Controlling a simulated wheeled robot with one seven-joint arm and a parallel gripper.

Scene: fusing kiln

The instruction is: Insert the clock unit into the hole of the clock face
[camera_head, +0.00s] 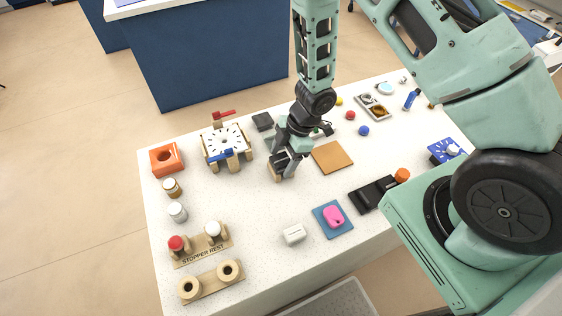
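The clock face (221,134) is a white plate with dark radial marks, lying on a wooden stand (232,163) at the left back of the table. A blue piece crosses its front edge and a red clamp-like piece is behind it. A dark square block (262,121) lies just right of the stand; I cannot tell if it is the clock unit. My gripper (284,172) points down near the middle of the table, right of and nearer than the clock face. A small tan piece (276,173) shows at its fingertips. I cannot tell whether the fingers grip it.
An orange block with a hole (165,157), jars and the stopper rest (204,250) line the left side. A brown board (331,157) lies right of my gripper.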

